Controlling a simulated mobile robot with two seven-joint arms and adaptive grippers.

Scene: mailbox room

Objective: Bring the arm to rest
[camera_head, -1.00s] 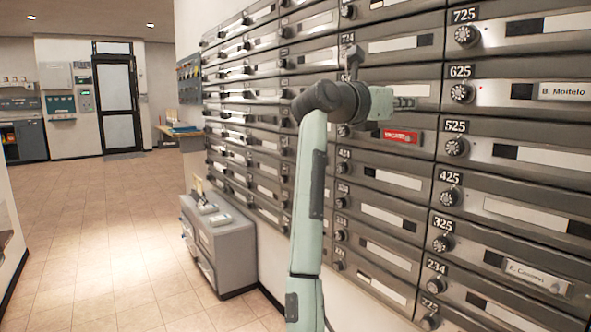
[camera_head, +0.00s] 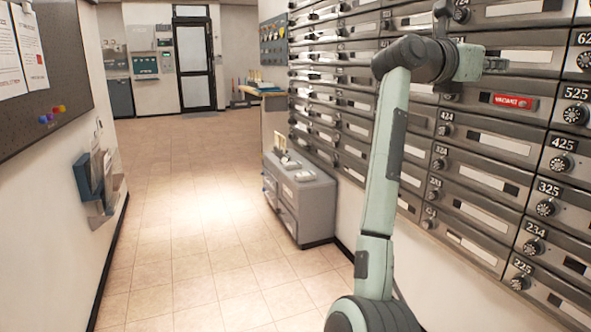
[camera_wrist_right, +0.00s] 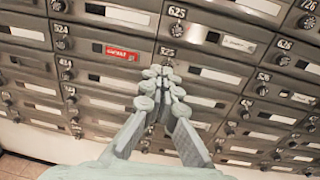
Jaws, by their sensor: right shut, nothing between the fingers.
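My right arm (camera_head: 390,150) is green-grey with dark joints. It is raised and bent in front of the mailbox wall (camera_head: 480,190). My right gripper (camera_head: 495,65) points right, near a red label (camera_head: 513,101) on a mailbox door. In the right wrist view my right gripper (camera_wrist_right: 160,72) shows its two fingers shut together with nothing between them, in front of the mailbox doors, to the right of the red label (camera_wrist_right: 120,53). Whether the tips touch a door I cannot tell. My left gripper is not in view.
A grey cabinet (camera_head: 312,205) stands against the mailbox wall, left of my arm. A notice board (camera_head: 45,100) and a wall holder with papers (camera_head: 97,180) are on the left wall. The tiled floor (camera_head: 190,210) between is clear, towards a door (camera_head: 194,65) at the back.

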